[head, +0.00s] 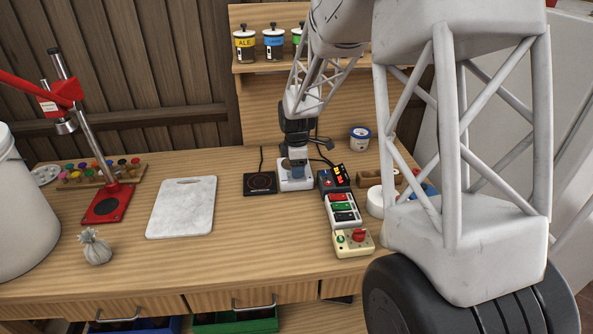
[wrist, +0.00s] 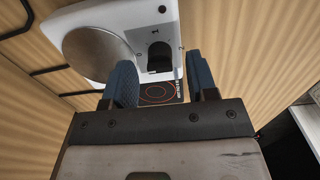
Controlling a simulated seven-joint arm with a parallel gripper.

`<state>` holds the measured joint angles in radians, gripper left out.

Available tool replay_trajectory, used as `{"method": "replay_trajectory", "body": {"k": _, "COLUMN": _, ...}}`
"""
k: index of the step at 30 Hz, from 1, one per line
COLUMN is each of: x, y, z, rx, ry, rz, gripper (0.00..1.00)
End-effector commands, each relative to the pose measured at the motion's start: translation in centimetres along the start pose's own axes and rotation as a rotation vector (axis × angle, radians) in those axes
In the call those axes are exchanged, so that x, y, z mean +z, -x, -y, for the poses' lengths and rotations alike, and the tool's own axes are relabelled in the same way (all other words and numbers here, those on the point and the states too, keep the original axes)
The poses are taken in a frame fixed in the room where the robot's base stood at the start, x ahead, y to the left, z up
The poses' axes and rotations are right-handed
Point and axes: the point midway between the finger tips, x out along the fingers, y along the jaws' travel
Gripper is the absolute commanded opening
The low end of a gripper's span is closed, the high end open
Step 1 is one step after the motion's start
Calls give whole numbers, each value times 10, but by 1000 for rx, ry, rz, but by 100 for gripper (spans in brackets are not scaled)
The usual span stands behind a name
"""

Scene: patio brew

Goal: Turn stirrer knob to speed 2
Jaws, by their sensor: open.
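The stirrer (head: 296,183) is a white box on the workbench, partly hidden under my gripper (head: 297,158) in the head view. In the wrist view the white stirrer (wrist: 137,20) has a round metal plate (wrist: 97,52) and a black knob (wrist: 160,56). Printed marks stand around the knob, with 1 and 2 legible. Where the knob points is too small to tell. My gripper (wrist: 161,68) is open, its two blue fingers apart with the knob in the picture between them. I cannot tell whether either finger touches the knob.
A black pad with a red ring (head: 260,183) lies just left of the stirrer. A dark box with coloured buttons (head: 334,178), a switch box (head: 343,210) and a cream box with a red knob (head: 353,242) stand close on the right. A white board (head: 181,208) lies farther left.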

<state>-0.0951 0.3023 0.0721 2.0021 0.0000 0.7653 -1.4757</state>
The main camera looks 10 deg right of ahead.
Motion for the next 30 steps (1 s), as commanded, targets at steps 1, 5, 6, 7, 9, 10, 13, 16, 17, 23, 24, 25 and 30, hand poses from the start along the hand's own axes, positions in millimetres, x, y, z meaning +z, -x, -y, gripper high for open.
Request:
{"method": "replay_trajectory", "body": {"k": 1, "x": 0, "y": -5, "z": 0, "rx": -1, "ry": 0, "rz": 0, "gripper": 53}}
{"method": "replay_trajectory", "body": {"k": 5, "x": 0, "y": -12, "z": 0, "rx": 0, "ry": 0, "rz": 0, "gripper": 53}}
{"method": "replay_trajectory", "body": {"k": 6, "x": 0, "y": -14, "z": 0, "rx": 0, "ry": 0, "rz": 0, "gripper": 53}}
{"method": "replay_trajectory", "body": {"k": 7, "x": 0, "y": -14, "z": 0, "rx": 0, "ry": 0, "rz": 0, "gripper": 53}}
{"method": "replay_trajectory", "body": {"k": 9, "x": 0, "y": -15, "z": 0, "rx": 0, "ry": 0, "rz": 0, "gripper": 53}}
{"method": "replay_trajectory", "body": {"k": 10, "x": 0, "y": -15, "z": 0, "rx": 1, "ry": 0, "rz": 0, "gripper": 53}}
{"method": "replay_trajectory", "body": {"k": 13, "x": 0, "y": -15, "z": 0, "rx": 1, "ry": 0, "rz": 0, "gripper": 53}}
{"method": "replay_trajectory", "body": {"k": 16, "x": 0, "y": -15, "z": 0, "rx": 0, "ry": 0, "rz": 0, "gripper": 53}}
{"method": "replay_trajectory", "body": {"k": 17, "x": 0, "y": -15, "z": 0, "rx": 0, "ry": 0, "rz": 0, "gripper": 48}}
{"method": "replay_trajectory", "body": {"k": 23, "x": 0, "y": -15, "z": 0, "rx": 0, "ry": 0, "rz": 0, "gripper": 18}}
{"method": "replay_trajectory", "body": {"k": 24, "x": 0, "y": -15, "z": 0, "rx": 0, "ry": 0, "rz": 0, "gripper": 11}}
{"method": "replay_trajectory", "body": {"k": 25, "x": 0, "y": -15, "z": 0, "rx": 0, "ry": 0, "rz": 0, "gripper": 7}}
{"method": "replay_trajectory", "body": {"k": 30, "x": 0, "y": -15, "z": 0, "rx": 0, "ry": -3, "rz": 0, "gripper": 3}}
